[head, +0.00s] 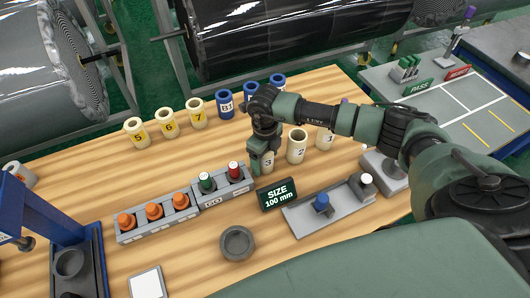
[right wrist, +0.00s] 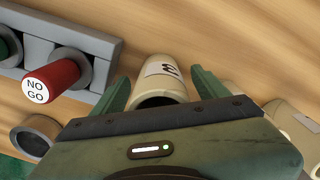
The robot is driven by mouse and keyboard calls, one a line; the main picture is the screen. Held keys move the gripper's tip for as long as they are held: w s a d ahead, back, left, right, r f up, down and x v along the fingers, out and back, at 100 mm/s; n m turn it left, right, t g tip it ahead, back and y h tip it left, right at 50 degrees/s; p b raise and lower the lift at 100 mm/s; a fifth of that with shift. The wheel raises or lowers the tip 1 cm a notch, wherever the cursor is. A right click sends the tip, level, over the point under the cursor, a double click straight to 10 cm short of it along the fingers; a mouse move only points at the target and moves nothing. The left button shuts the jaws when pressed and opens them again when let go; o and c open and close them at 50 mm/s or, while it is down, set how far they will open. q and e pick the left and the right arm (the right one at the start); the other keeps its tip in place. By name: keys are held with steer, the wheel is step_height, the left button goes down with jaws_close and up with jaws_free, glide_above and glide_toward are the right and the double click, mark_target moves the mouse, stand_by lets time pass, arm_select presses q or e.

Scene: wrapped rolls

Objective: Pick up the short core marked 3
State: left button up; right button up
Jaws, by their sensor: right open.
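The short core marked 3 (head: 268,164) stands upright on the wooden table, right of the gauge rack, partly hidden by my right gripper (head: 263,157). In the right wrist view the cream core (right wrist: 163,72) shows its label 3 and open end. It lies between the two green fingers of my right gripper (right wrist: 160,88), with a gap visible at each side. The gripper is open and points down over it. My left gripper is out of view.
The rack (head: 197,200) with red and green NO GO/GO plugs stands close left. Other cream cores (head: 297,146) stand right, blue cores (head: 226,104) and yellow-labelled cores (head: 167,122) behind. A SIZE 100 mm sign (head: 277,194) is just in front.

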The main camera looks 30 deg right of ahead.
steer(key=shift+f, duration=0.7)
steer(key=c, duration=1.4)
steer(key=shift+r, duration=0.1)
steer(key=shift+c, duration=0.7)
steer(key=shift+w+r, duration=0.1)
